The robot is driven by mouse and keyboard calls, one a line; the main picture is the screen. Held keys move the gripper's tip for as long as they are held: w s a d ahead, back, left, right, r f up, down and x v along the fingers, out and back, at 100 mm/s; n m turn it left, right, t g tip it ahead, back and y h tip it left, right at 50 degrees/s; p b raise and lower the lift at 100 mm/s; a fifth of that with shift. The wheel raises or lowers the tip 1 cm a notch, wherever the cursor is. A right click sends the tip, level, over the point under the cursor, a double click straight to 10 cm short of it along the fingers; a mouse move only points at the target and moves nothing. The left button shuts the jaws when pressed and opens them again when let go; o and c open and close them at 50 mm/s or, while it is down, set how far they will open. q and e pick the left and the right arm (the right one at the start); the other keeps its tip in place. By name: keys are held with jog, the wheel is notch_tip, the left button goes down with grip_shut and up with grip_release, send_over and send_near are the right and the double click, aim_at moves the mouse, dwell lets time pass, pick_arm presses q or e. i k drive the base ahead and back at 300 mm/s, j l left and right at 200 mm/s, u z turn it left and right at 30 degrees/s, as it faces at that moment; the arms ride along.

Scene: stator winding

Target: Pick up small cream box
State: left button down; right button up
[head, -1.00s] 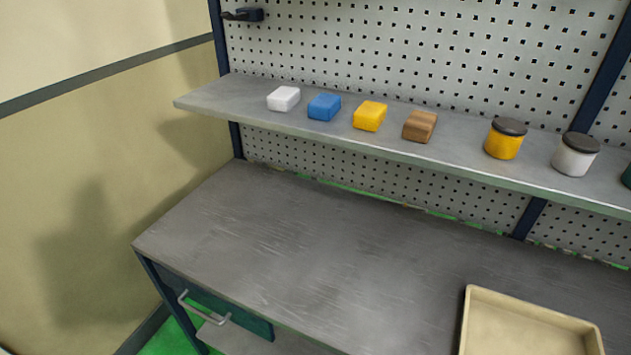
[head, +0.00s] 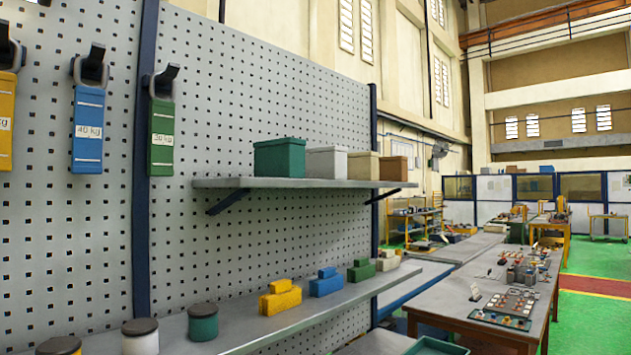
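A cream box (head: 357,167) stands on the upper shelf between a white box (head: 326,163) and a brown box (head: 393,170). A smaller cream block (head: 387,264) with a small piece on top sits at the far end of the lower shelf, beside a green block (head: 361,273). Which of these two cream things is meant, I cannot tell. Neither of my grippers is in view.
The upper shelf (head: 240,183) also holds a green lidded box (head: 280,157). The lower shelf (head: 240,325) carries lidded jars, a yellow block (head: 280,298) and a blue block (head: 326,283). Tagged coloured straps hang on the pegboard (head: 250,90). A cluttered table (head: 480,340) stands at right.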

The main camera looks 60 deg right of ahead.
aim_at(362, 166)
jog(key=z, duration=2.2)
jog(key=i+l, duration=0.55)
jog(key=l, duration=0.15)
jog(key=i+l, duration=0.55)
jog(key=l+u, duration=0.05)
jog(key=l, duration=0.05)
